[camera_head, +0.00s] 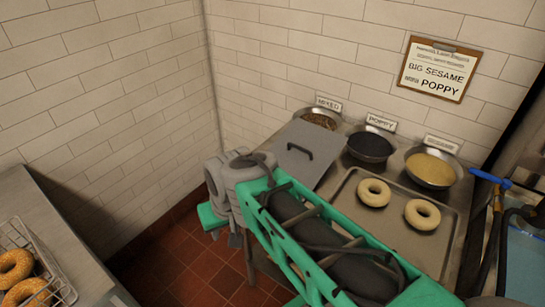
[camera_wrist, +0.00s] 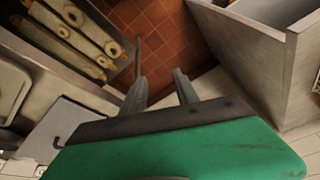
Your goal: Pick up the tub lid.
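The tub lid (camera_head: 303,152) is a flat grey square plate with a dark bar handle (camera_head: 300,151) on top. It lies on the steel counter beside the bowls, and its lower edge is partly hidden behind my green arm. In the wrist view the lid (camera_wrist: 72,122) shows at the lower left, with its handle (camera_wrist: 57,142) near the edge. My gripper (camera_head: 241,252) is to the left of the lid, off the counter's edge above the red tile floor. In the wrist view my gripper's two fingers (camera_wrist: 160,92) stand apart with only floor between them.
A wire basket (camera_head: 62,284) of baked bagels sits on the left counter. Boards with bagels (camera_wrist: 75,35) show in the wrist view.

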